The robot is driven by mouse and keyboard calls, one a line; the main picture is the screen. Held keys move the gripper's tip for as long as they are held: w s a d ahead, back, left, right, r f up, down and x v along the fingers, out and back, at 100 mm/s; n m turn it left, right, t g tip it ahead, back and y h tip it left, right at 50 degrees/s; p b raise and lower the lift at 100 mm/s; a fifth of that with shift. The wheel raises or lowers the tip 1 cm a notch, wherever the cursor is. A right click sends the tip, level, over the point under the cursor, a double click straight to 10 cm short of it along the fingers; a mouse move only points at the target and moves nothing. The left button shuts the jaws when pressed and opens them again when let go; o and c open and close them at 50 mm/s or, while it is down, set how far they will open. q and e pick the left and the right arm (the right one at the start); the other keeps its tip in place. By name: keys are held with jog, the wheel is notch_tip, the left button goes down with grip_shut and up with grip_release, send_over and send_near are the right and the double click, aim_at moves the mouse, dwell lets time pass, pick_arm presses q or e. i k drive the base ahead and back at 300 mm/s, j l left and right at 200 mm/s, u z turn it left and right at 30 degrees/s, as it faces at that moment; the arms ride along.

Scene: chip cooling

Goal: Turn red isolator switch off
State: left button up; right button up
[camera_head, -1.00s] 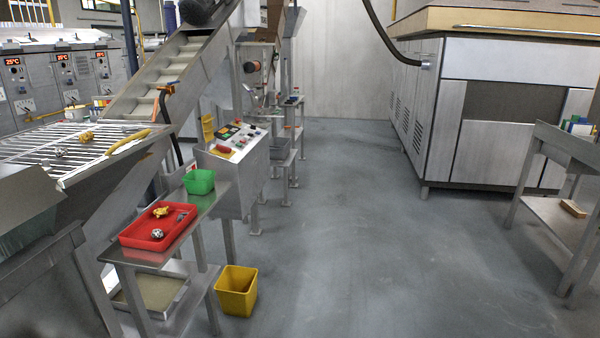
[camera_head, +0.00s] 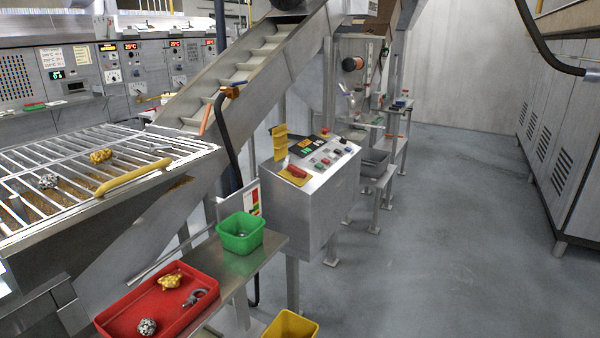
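Neither of my grippers shows in the view.
A steel side table with a green bin (camera_head: 240,232) and a red tray (camera_head: 160,305) stands in front of the box. A yellow bin (camera_head: 290,326) is at the bottom. An inclined conveyor (camera_head: 255,70) rises behind. The grey floor (camera_head: 440,220) to the right is clear.

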aim_at(298, 171)
jog(key=i+l+u, duration=0.15)
jog(key=i+l, duration=0.3)
jog(key=i+l+u, duration=0.15)
jog(key=i+l, duration=0.25)
jog(key=l, duration=0.15)
